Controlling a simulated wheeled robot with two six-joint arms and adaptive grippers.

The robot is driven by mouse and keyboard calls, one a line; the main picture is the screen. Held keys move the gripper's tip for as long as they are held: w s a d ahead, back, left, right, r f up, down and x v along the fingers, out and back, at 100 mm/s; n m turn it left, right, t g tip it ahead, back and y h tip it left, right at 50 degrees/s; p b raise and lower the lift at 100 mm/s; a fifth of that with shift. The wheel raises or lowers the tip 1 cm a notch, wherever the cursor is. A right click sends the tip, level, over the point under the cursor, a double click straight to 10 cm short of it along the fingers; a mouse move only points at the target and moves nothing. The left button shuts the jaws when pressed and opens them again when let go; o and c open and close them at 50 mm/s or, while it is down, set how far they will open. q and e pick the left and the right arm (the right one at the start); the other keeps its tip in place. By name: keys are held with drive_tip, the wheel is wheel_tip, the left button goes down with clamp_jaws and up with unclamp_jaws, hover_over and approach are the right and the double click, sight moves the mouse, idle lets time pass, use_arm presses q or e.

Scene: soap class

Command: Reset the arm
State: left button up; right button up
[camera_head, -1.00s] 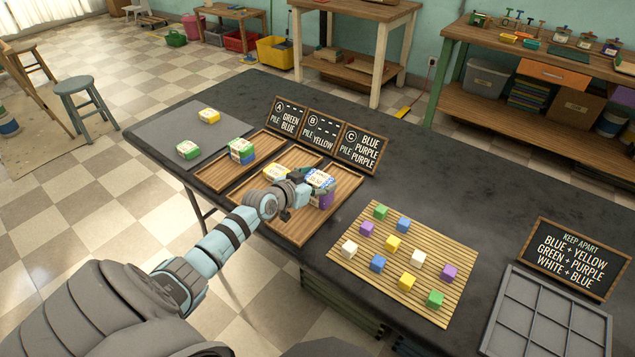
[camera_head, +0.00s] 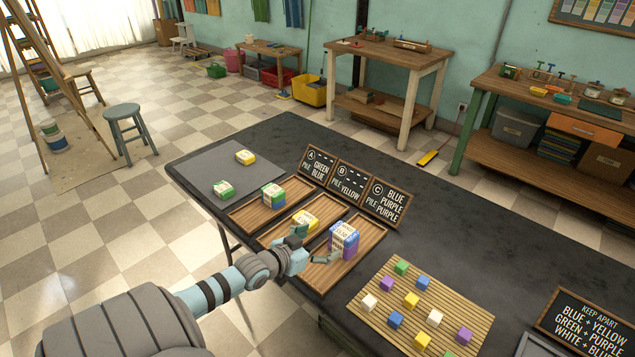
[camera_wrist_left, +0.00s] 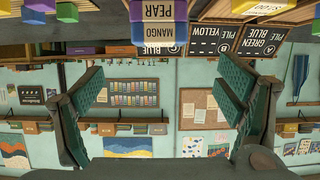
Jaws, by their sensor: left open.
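My left gripper (camera_head: 315,245) is open and empty, just in front of the stack in tray C; its spread fingers also show in the left wrist view (camera_wrist_left: 162,100). Tray C (camera_head: 318,281) holds a stack of blue and purple soaps (camera_head: 344,240). That stack shows at the top of the wrist view, apart from the fingers, with "PEAR" and "MANGO" labels (camera_wrist_left: 158,28). Tray B (camera_head: 277,232) holds a yellow soap (camera_head: 305,218). Tray A (camera_head: 245,218) holds a green soap on a blue one (camera_head: 272,196). My right gripper is not in view.
A grey mat (camera_head: 210,172) holds a yellow soap (camera_head: 245,157) and a green soap (camera_head: 223,190). Chalkboard signs (camera_head: 350,185) stand behind the trays. A slatted mat (camera_head: 385,285) with several coloured cubes lies to the right. The dark table (camera_head: 480,250) behind it is clear.

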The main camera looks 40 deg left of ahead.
use_arm(q)
drive_tip(key=shift+s+r, duration=0.15)
drive_tip(key=shift+s, duration=0.25)
